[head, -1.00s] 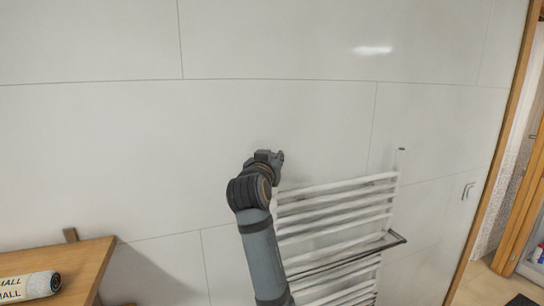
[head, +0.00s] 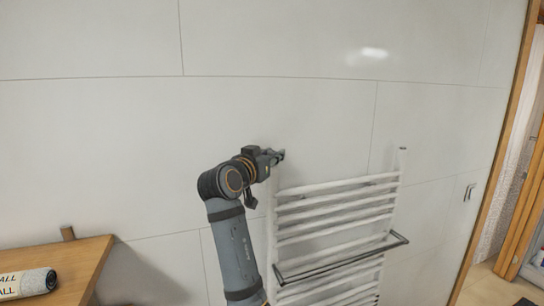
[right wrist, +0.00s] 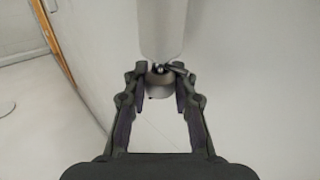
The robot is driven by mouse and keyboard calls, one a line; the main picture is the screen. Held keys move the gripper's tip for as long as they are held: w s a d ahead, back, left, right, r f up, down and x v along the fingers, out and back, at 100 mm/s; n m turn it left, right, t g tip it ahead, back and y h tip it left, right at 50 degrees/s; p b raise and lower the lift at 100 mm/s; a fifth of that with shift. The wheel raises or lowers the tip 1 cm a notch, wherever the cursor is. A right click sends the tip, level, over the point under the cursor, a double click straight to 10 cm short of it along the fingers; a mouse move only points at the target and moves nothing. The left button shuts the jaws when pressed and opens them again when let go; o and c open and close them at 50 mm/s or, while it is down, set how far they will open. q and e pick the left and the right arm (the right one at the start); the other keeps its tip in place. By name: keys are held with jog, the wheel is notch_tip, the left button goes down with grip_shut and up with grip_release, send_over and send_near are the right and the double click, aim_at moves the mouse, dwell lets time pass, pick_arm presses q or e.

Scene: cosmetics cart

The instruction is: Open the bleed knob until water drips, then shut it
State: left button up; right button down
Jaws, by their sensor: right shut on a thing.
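A white ladder-style towel radiator (head: 335,204) hangs on the wall in the head view. My right gripper (head: 281,155) is at its upper left corner and hides the post end there. In the right wrist view, a white radiator tube (right wrist: 162,30) comes down from the top. A small round greyish piece, which looks like the bleed knob (right wrist: 159,87), sits at its end with a small metal bit. The fingers of my right gripper (right wrist: 160,72) are around this piece, shut on it. I see no water drops. My left gripper is not in view.
A wooden table (head: 85,270) with a printed cylinder (head: 28,284) stands at lower left. A dark rail (head: 340,258) juts from the radiator front. A wooden door frame (head: 497,150) is at the right. The wall above the radiator is bare.

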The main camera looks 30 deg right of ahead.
aim_at(272, 151)
jog(key=c, duration=1.1)
grip_release()
jog(key=shift+o, duration=0.2)
jog(key=shift+r, duration=0.1)
notch_tip(272, 151, up, 10)
jog(key=shift+f, duration=0.1)
